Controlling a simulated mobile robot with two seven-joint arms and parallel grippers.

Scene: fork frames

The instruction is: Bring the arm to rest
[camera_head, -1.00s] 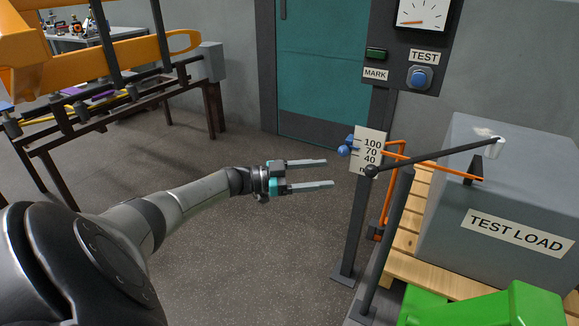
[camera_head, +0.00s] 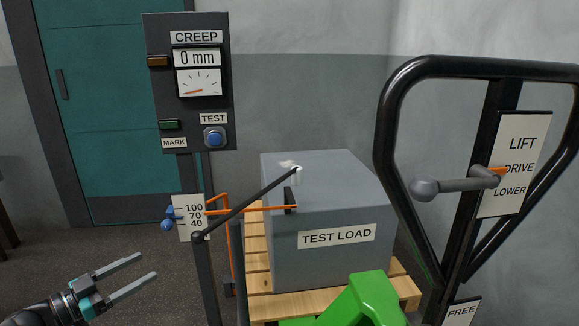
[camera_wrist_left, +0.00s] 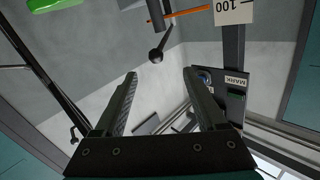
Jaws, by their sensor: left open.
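My left gripper (camera_head: 132,276) is at the lower left of the head view. Its two grey fingers are spread apart with nothing between them. It is over open floor, to the left of the post that carries the 100/70/40 scale plate (camera_head: 190,218), and apart from it. In the left wrist view the open fingers (camera_wrist_left: 158,88) show with free space between them, and the scale plate (camera_wrist_left: 234,10) is at the top right. My right gripper does not show.
A grey block marked TEST LOAD (camera_head: 337,236) sits on a wooden pallet (camera_head: 258,307). A black lever with a ball end (camera_head: 240,208) reaches toward the post. The CREEP panel (camera_head: 190,80) reads 0 mm. A black handle frame with a LIFT/DRIVE/LOWER plate (camera_head: 514,165) stands at right.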

